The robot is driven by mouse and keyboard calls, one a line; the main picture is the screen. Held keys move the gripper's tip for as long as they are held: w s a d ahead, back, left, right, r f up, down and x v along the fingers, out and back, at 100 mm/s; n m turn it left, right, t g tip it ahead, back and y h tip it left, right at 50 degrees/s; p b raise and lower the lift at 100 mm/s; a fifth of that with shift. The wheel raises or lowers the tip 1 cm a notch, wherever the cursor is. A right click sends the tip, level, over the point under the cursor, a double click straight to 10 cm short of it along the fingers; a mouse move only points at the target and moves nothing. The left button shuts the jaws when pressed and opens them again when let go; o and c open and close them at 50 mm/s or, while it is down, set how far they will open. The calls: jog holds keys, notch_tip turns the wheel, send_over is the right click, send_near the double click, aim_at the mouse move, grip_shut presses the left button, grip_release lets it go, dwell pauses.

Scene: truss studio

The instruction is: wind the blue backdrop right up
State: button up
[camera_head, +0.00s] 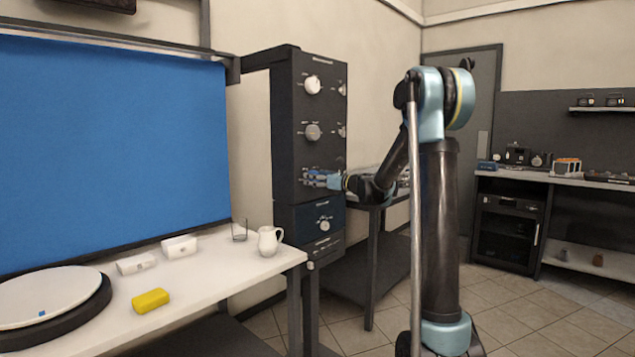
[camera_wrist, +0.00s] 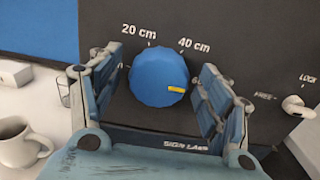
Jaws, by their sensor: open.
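The blue backdrop (camera_head: 110,140) hangs down behind the white table in the head view. Its edge also shows at the top left of the wrist view (camera_wrist: 38,28). A blue round knob (camera_wrist: 158,77) sits on the dark control panel (camera_wrist: 265,60), with "20 cm" and "40 cm" printed above it. Its yellow mark points to the right and slightly down. My gripper (camera_wrist: 160,92) is open, with one finger on each side of the knob. I cannot tell whether the fingers touch it. In the head view my gripper (camera_head: 308,178) is at the front of the dark control box (camera_head: 285,120).
A lock switch (camera_wrist: 294,104) is right of the knob. Several other knobs are on the box. Open tiled floor lies at right.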

jog(key=c, duration=1)
jog(key=shift+d, duration=0.15)
